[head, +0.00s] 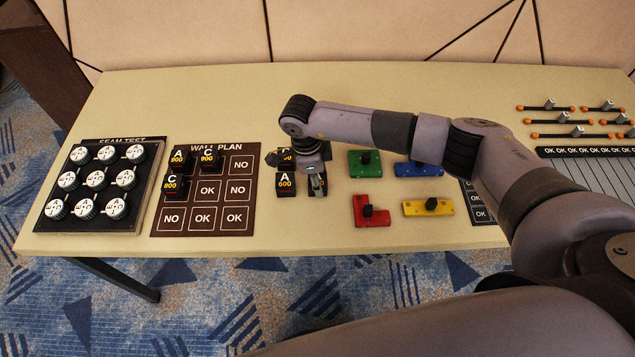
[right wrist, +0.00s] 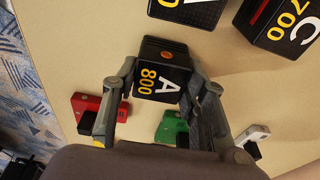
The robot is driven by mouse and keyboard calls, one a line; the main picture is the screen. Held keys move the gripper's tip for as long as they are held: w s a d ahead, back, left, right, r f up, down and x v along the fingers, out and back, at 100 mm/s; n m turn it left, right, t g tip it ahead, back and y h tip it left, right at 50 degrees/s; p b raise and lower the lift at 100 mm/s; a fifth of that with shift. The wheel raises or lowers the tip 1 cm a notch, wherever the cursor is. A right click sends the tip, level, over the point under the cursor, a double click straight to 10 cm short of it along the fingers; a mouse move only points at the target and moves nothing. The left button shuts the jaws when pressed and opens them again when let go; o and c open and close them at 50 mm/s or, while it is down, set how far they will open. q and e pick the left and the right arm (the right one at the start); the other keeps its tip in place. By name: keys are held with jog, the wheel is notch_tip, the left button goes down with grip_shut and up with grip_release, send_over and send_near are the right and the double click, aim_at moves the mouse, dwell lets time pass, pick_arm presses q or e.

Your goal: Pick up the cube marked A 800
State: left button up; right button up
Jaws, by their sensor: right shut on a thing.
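The black cube marked A 800 (right wrist: 158,72) sits between the fingers of my right gripper (right wrist: 152,100) in the right wrist view, its white A and yellow 800 facing the camera. The gripper is shut on it. In the head view my right gripper (head: 318,188) points down beside the cube marked A 600 (head: 286,184), and mostly hides the held cube. I cannot tell whether the held cube is clear of the table. A cube marked C 700 (right wrist: 283,25) shows at the top right of the wrist view. My left gripper is not in view.
A brown WALL PLAN board (head: 240,225) holds several cubes at its upper left. The SEAM TEST tray (head: 150,190) of round white pieces is further left. Green (head: 364,163), blue (head: 418,169), red (head: 370,210) and yellow (head: 428,208) blocks lie to the gripper's right.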

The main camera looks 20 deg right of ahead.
jog(key=shift+c, duration=0.7)
jog(key=shift+r, duration=0.15)
